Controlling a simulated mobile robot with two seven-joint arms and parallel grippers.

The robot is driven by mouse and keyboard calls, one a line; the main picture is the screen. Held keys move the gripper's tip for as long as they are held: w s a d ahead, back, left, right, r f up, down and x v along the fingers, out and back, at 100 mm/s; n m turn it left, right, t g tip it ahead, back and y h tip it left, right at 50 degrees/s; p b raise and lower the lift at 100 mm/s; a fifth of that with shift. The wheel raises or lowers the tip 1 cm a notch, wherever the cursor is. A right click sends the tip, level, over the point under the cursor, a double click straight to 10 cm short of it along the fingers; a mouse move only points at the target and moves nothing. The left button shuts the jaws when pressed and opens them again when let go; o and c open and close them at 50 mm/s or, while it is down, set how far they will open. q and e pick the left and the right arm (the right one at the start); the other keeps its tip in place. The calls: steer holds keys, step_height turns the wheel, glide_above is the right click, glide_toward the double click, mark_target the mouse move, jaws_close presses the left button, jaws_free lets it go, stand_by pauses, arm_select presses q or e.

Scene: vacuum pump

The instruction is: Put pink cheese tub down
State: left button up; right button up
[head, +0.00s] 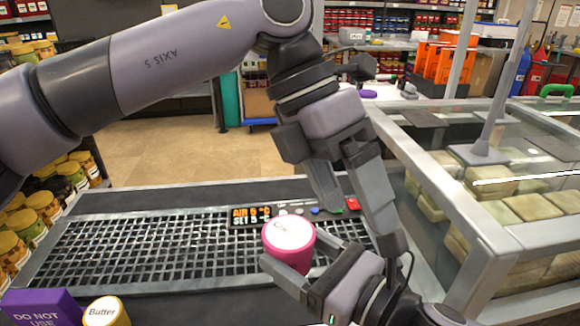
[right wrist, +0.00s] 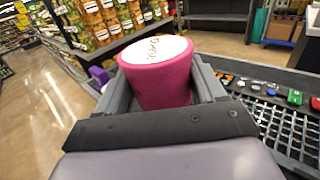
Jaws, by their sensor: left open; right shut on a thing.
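The pink cheese tub (head: 285,243) has a white lid with dark lettering, partly readable. My right gripper (head: 296,250) is shut around its sides. The tub appears upright, in front of the black grid (head: 150,250) in the head view; whether it touches anything below is hidden. In the right wrist view the tub (right wrist: 158,75) sits between both fingers, lid towards the top. My left gripper (head: 363,232) is open and empty, pointing down just to the right of the tub, close to my right gripper.
A display with buttons (head: 250,214) stands behind the tub. A yellow butter tub (head: 105,312) and a purple "DO NOT USE" box (head: 40,308) are at the front left. A glass-walled tank (head: 450,200) with pale blocks is on the right. The grid's left part is clear.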

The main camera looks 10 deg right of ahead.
mark_target(290, 232)
arm_select(q)
steer(key=w+a+t+y, duration=0.1)
steer(key=w+a+n+t+y, duration=0.1)
steer(key=w+a, duration=0.1)
steer(key=w+a+t+y, duration=0.1)
steer(key=a+t+y, duration=0.1)
steer(key=shift+w+a+r+n, duration=0.15)
steer(key=shift+a+r+n, duration=0.1)
steer(key=shift+r+n, duration=0.15)
arm_select(e)
steer(key=shift+r, duration=0.1)
arm_select(q)
step_height(290, 232, down, 12)
steer(key=c, duration=1)
steer(key=shift+c, duration=0.4)
arm_select(e)
steer(key=o, duration=1.3)
steer(key=shift+o, duration=0.2)
